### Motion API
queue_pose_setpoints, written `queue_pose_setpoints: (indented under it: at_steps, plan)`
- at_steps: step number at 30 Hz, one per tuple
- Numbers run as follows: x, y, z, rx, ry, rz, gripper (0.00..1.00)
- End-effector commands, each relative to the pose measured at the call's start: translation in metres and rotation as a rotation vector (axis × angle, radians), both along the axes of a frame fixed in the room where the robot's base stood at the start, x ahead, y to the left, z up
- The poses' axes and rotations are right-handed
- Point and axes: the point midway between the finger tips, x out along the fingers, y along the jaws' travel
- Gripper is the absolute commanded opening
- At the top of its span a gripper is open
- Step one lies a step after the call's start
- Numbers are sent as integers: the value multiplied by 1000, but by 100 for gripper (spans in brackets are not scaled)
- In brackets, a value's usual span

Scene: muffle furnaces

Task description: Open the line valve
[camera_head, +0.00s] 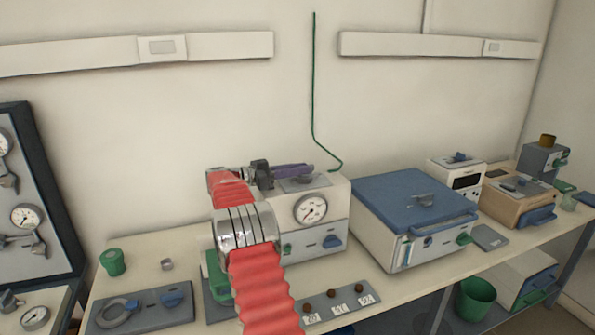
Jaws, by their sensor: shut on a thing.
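My gripper (307,169), with long purple fingers on a dark body, reaches from the left over the top of a white box with a round gauge (311,209). It is shut at a small fitting on the grey top plate (298,184) of that box, which I take to be the line valve. The fingers hide its handle, so I cannot tell how far it is turned. A thin green line (314,90) runs down the wall and bends to the back of this box. The gauge's needle is too small to read surely.
A large blue-topped furnace (410,200) stands close on the right, with smaller units beyond. In front lie labelled dark samples (338,306). A green cup (113,262) and a grey plate (140,310) are at left. A dark-framed gauge panel (30,190) stands far left.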

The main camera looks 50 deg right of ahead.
Motion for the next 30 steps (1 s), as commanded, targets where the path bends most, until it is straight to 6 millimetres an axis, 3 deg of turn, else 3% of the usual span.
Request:
queue_pose_setpoints:
  at_steps: [7, 8, 15, 24, 30]
  plan:
    - [6, 2, 5, -8, -4, 17, 0]
    - [6, 2, 5, -8, -4, 17, 13]
    - [3, 1, 3, -5, -3, 10, 30]
    - [2, 1, 2, -3, -2, 6, 30]
    - [11, 13, 1, -2, -2, 7, 30]
